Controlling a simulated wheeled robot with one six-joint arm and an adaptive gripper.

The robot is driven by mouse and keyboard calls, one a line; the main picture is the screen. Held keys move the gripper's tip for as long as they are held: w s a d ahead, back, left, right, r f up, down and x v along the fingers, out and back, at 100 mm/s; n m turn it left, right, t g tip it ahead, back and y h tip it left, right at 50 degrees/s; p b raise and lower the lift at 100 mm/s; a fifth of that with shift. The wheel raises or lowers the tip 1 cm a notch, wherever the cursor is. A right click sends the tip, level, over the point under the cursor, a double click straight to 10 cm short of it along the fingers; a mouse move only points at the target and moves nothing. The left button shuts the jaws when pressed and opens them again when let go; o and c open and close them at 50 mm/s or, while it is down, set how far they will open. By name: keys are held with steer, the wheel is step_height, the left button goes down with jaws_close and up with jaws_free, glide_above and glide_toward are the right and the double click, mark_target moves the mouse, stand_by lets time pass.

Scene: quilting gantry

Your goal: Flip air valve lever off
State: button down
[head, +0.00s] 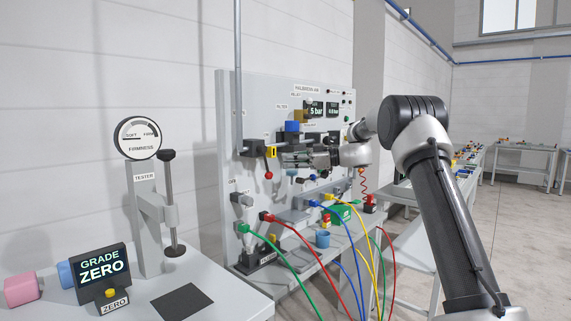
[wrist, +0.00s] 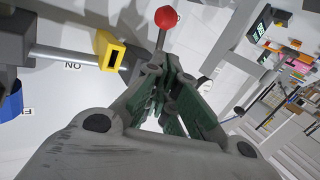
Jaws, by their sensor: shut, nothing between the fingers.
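The air valve has a dark body with a yellow block (head: 271,151) on the left of the upright grey panel. Its lever ends in a red ball (head: 268,175) that hangs below the body. In the wrist view, the red ball (wrist: 165,17) is at the top, beyond my fingertips, and the yellow block (wrist: 110,49) is to their left. My gripper (head: 284,160) is shut and empty, just right of the lever. In the wrist view, my fingertips (wrist: 165,72) overlap the lever's shaft; I cannot tell whether they touch it.
The grey panel (head: 228,95) carries pressure displays (head: 316,110) and a blue-topped unit (head: 292,127) near my gripper. Green, red, blue and yellow hoses hang below. A firmness tester (head: 150,195) and a display reading "GRADE ZERO" (head: 101,267) stand on the table at left.

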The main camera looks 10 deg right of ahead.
steer(key=v, duration=0.8)
steer(key=shift+s+d+r, duration=0.2)
steer(key=shift+d+r, duration=0.05)
